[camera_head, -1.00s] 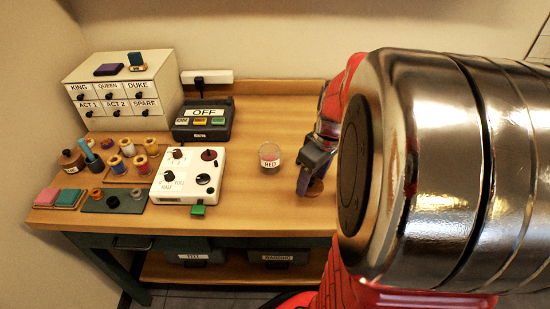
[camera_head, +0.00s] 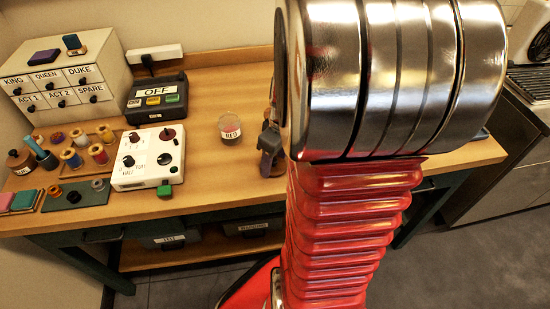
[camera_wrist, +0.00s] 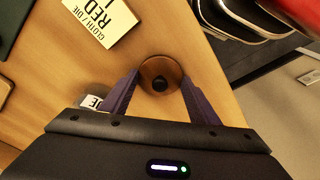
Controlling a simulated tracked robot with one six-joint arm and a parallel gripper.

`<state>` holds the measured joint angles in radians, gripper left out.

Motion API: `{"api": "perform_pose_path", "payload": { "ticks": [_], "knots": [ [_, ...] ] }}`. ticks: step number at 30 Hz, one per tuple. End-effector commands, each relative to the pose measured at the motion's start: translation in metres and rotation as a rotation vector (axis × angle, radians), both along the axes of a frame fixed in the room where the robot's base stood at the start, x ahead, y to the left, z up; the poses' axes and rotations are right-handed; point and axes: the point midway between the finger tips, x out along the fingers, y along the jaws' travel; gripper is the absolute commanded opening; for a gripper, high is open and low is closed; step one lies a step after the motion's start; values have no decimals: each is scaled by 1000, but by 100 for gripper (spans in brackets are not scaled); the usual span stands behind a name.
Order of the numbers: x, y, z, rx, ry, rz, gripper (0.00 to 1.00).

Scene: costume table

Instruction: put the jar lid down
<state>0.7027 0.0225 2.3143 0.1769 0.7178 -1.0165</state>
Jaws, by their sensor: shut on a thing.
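The jar lid (camera_wrist: 160,76) is a round brown disc with a dark knob, in the wrist view. My gripper (camera_wrist: 158,88) is shut on it, with one purple finger on each side. In the head view my gripper (camera_head: 267,158) hangs over the table (camera_head: 215,90), partly behind my arm. I cannot tell whether the lid touches the wood. A clear jar with reddish contents and a RED label (camera_head: 230,129) stands just left of my gripper. In the wrist view part of the jar (camera_wrist: 92,98) shows beside the left finger.
A white dial box (camera_head: 148,160), a dark OFF unit (camera_head: 156,97) and several thread spools (camera_head: 72,158) stand on the left. A label card (camera_wrist: 100,20) lies near the lid in the wrist view. Bare wood surrounds the jar. The table's front edge is close.

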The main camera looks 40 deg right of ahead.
Motion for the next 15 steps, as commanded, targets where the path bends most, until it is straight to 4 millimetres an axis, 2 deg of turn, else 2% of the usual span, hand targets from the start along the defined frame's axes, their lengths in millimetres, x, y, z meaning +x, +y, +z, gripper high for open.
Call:
{"api": "perform_pose_path", "payload": {
  "ticks": [7, 8, 15],
  "knots": [
    [0, 0, -1, 0, 0, 1, 34],
    [0, 0, -1, 0, 0, 1, 57],
    [0, 0, -1, 0, 0, 1, 74]
  ]
}}
